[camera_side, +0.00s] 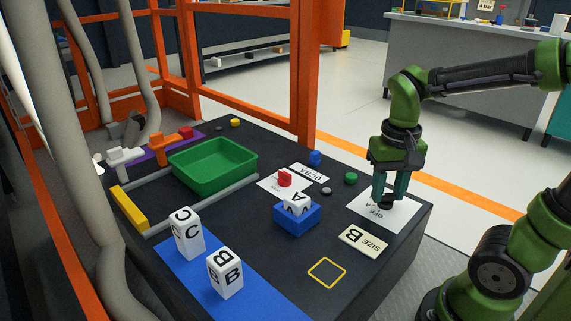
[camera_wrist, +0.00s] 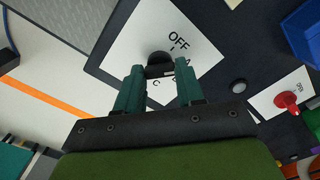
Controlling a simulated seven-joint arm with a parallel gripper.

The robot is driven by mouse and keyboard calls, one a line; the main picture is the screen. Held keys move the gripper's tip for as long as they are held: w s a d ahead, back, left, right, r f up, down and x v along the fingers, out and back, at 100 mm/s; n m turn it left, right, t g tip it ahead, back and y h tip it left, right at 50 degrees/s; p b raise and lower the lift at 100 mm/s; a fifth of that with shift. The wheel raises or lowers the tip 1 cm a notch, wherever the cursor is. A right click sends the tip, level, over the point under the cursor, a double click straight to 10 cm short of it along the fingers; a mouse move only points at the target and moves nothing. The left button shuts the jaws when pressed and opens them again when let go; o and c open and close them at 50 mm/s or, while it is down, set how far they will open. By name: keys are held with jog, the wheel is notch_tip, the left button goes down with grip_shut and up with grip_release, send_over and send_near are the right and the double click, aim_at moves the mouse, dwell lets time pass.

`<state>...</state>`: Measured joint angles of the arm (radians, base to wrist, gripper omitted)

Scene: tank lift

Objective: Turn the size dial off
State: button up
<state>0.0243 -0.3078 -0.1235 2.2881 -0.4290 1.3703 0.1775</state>
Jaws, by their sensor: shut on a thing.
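The size dial (camera_wrist: 158,60) is a small black knob on a white plate (camera_wrist: 120,50) printed with OFF and letters. My gripper (camera_wrist: 160,72) is over the plate, its teal fingers shut on the dial. The OFF mark shows just beyond the knob in the wrist view. The dial's exact pointing direction is hard to tell.
A SIZE B card (camera_side: 364,241), a blue block holder (camera_side: 297,217) with a lettered cube, a red knob (camera_side: 285,178) and a green button (camera_side: 351,178) are nearby. A green tray (camera_side: 213,165) and white lettered blocks (camera_side: 188,234) stand farther left.

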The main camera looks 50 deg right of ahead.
aim_at(387, 194)
jog(key=n, duration=0.4)
jog(key=shift+n, duration=1.9)
jog(key=shift+r, duration=0.1)
jog(key=o, duration=1)
jog(key=shift+o, duration=0.2)
notch_tip(387, 194, up, 17)
